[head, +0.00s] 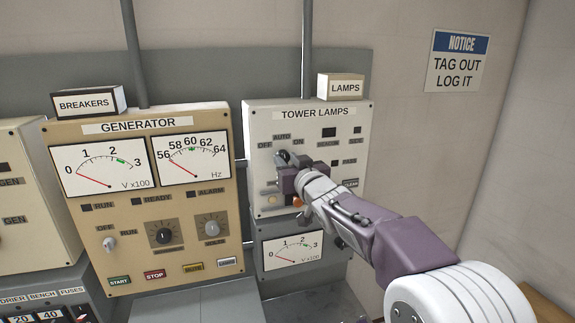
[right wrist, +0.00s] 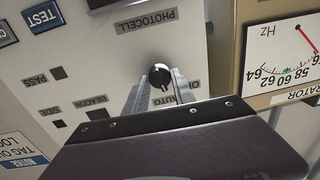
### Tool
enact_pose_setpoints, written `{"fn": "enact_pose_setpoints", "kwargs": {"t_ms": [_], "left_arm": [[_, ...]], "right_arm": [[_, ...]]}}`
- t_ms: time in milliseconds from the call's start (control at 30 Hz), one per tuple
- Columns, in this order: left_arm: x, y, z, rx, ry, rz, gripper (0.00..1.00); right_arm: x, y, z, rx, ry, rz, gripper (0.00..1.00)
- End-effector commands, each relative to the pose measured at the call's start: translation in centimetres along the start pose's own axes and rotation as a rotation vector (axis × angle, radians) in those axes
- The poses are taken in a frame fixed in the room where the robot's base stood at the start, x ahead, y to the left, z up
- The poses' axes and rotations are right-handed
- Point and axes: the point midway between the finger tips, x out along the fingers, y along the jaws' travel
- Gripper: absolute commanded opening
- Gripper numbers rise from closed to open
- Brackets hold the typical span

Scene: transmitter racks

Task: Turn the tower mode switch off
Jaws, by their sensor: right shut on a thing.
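The tower mode switch is a dark round knob (head: 283,157) below the OFF, AUTO and ON labels on the cream TOWER LAMPS panel (head: 350,115). My right gripper (head: 290,166) reaches in from the lower right and covers part of the panel. In the right wrist view, upside down, the black knob (right wrist: 159,75) sits between the two grey fingers, and the gripper (right wrist: 158,86) is shut on it. I cannot tell which label the knob points at. My left gripper is not in view.
The GENERATOR panel (head: 150,208) with meters and knobs stands to the left. A meter (head: 291,252) sits below the lamps panel. An orange-brown button (head: 297,202) is close under my right gripper. The wall with the NOTICE sign (head: 457,62) is to the right.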

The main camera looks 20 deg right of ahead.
Motion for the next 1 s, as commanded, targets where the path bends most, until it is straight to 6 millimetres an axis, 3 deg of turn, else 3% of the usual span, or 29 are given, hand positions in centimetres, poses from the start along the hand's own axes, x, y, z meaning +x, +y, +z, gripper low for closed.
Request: {"fn": "enact_pose_setpoints", "kwargs": {"t_ms": [500, 1000], "left_arm": [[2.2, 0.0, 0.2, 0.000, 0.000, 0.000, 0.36], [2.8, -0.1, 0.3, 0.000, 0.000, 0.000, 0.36]], "right_arm": [[0.0, -0.1, 0.1, -0.441, -0.025, 0.005, 0.00], [0.0, -0.1, -0.1, -0.645, -0.038, 0.008, 0.00]]}}
